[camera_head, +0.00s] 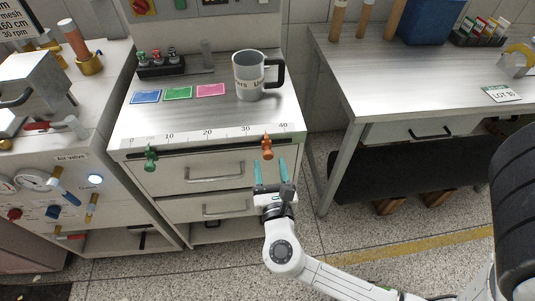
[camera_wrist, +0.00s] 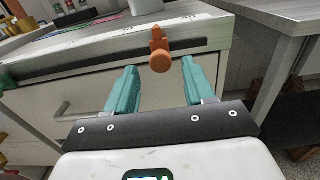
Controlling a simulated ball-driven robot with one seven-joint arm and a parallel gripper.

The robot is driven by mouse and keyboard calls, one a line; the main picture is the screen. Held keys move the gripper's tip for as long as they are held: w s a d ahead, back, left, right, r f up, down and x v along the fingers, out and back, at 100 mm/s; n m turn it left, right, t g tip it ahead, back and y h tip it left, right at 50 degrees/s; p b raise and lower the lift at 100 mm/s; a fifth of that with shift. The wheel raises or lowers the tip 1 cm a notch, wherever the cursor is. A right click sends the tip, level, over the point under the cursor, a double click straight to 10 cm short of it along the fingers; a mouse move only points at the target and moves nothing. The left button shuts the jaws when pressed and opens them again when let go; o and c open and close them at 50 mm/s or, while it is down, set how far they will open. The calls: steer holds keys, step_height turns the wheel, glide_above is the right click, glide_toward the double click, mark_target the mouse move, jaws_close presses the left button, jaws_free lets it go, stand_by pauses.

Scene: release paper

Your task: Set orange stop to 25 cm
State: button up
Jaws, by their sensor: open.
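The orange stop (camera_head: 267,147) hangs on the front rail of the cabinet top, at about 35 on the printed scale (camera_head: 207,133), between the 30 and 40 marks. In the wrist view the orange stop (camera_wrist: 160,52) is ahead, between and just beyond the fingertips, with its round knob facing me. My gripper (camera_head: 271,165) is open and empty, its teal fingers pointing at the stop from the front. Both fingers of my gripper (camera_wrist: 159,75) also show in the wrist view, apart from the stop. A green stop (camera_head: 150,158) sits on the same rail at the left, near 5.
A grey mug (camera_head: 249,78) and blue, green and pink cards (camera_head: 178,93) lie on the cabinet top behind the rail. Drawer handles (camera_head: 215,172) stick out below. A workbench (camera_head: 420,95) stands at right, a valve panel (camera_head: 60,195) at left.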

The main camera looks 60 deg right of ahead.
mark_target(268, 158)
steer(key=shift+x, duration=2.3)
jaws_close()
